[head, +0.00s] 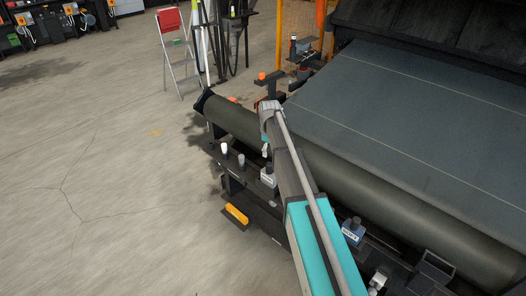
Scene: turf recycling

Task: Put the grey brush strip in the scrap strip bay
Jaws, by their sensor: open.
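I cannot make out a grey brush strip in the head view. No bay can be surely told as the scrap strip bay; the narrow black rack (236,186) beside the roller has several small parts, too small to name. My teal and grey arm rises from the bottom and reaches over the rack and roller. The fingers of my gripper do not show; they are hidden behind the arm or outside the picture.
A long dark roller (350,180) runs along the front of a wide grey belt (400,105) on the right. A yellow block (236,214) sits low beside the rack. A stepladder (177,55) stands at the back. The concrete floor (90,170) at left is clear.

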